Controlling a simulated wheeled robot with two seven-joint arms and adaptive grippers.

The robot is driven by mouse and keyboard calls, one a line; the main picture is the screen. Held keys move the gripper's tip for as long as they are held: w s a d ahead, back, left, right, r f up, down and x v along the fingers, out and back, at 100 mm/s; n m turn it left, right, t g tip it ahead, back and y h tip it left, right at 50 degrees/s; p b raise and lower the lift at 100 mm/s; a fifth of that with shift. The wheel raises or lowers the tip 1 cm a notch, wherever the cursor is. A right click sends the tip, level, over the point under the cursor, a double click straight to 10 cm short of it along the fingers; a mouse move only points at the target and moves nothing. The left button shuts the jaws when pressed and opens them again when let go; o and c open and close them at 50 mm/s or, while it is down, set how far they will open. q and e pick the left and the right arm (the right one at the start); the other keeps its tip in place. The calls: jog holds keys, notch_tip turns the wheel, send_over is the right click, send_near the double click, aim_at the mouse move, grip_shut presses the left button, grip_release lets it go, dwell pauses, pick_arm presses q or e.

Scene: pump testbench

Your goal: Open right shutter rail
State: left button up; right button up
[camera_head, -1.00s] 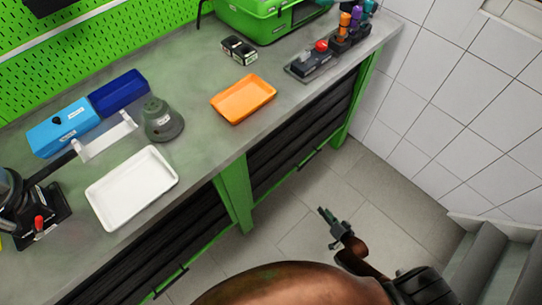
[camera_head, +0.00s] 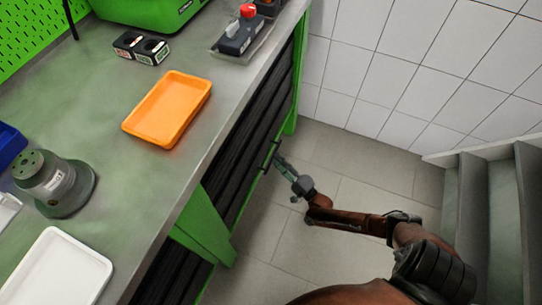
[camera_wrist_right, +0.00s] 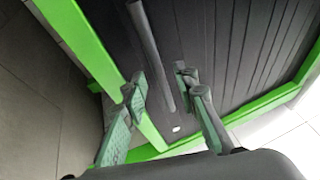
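The right shutter (camera_head: 243,132) is a dark slatted panel in the green frame under the bench, and it is down. Its dark handle rail (camera_head: 269,157) sticks out near the lower edge. In the right wrist view the rail (camera_wrist_right: 150,48) is a dark bar in front of the shutter slats (camera_wrist_right: 235,45). My right gripper (camera_head: 279,161) is close to the rail, pointing at the shutter. In the right wrist view its fingers (camera_wrist_right: 163,86) are apart, and the bar appears between them. I cannot tell whether they touch it. My left gripper is not in view.
The grey bench top (camera_head: 95,105) overhangs the shutter. On it are an orange tray (camera_head: 168,110), a white tray (camera_head: 58,272) and a grey-green pump part (camera_head: 54,184). A green bench leg (camera_head: 206,222) stands left of the shutter. The tiled floor (camera_head: 340,160) is clear; grey steps (camera_head: 480,205) stand at right.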

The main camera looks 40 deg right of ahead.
jog(key=shift+b+x, duration=0.3)
jog(key=shift+x, duration=1.35)
grip_shut()
jog(key=shift+f, duration=0.1)
